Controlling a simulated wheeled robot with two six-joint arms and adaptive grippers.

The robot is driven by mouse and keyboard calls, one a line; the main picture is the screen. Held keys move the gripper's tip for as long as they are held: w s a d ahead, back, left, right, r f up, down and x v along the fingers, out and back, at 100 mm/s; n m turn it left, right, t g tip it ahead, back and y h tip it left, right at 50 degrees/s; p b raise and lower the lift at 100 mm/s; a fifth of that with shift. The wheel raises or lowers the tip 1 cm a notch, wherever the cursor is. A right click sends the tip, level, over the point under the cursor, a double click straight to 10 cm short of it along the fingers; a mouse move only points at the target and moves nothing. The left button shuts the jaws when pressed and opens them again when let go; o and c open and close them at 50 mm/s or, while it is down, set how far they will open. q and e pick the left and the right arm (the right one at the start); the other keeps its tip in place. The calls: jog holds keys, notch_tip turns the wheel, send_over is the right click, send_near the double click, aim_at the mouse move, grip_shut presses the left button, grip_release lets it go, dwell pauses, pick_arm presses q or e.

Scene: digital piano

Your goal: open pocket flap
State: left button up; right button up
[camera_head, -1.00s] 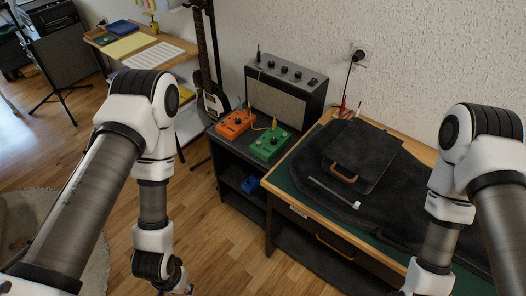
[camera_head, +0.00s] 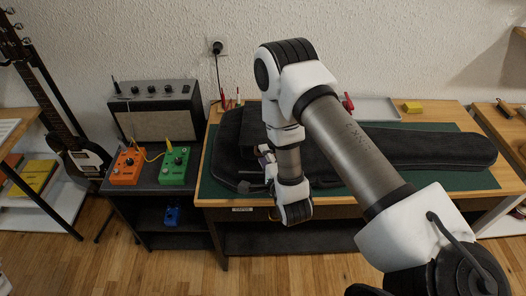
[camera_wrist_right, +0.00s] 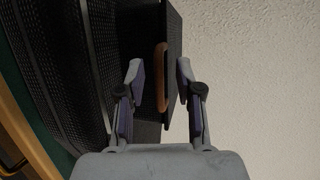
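The black guitar case (camera_head: 410,148) lies on the green mat of the workbench. Its pocket area is partly hidden behind my right arm in the head view. In the right wrist view, the dark pocket flap (camera_wrist_right: 175,50) is seen nearly edge-on, with a brown handle-like pull (camera_wrist_right: 162,85) on its left face. My right gripper (camera_wrist_right: 159,74) is open, with one finger on each side of the flap and pull. A gap shows between the left finger and the pull; whether the right finger touches the flap I cannot tell. My left gripper is out of view.
An amplifier (camera_head: 157,115), an orange pedal (camera_head: 127,166) and a green pedal (camera_head: 175,166) stand on a dark cabinet at left. A grey tray (camera_head: 372,108) and a yellow block (camera_head: 412,107) lie at the bench's back. The wall (camera_head: 330,25) rises behind.

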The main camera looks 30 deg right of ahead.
jog(key=shift+x, duration=0.9)
jog(key=shift+s, duration=0.15)
grip_shut()
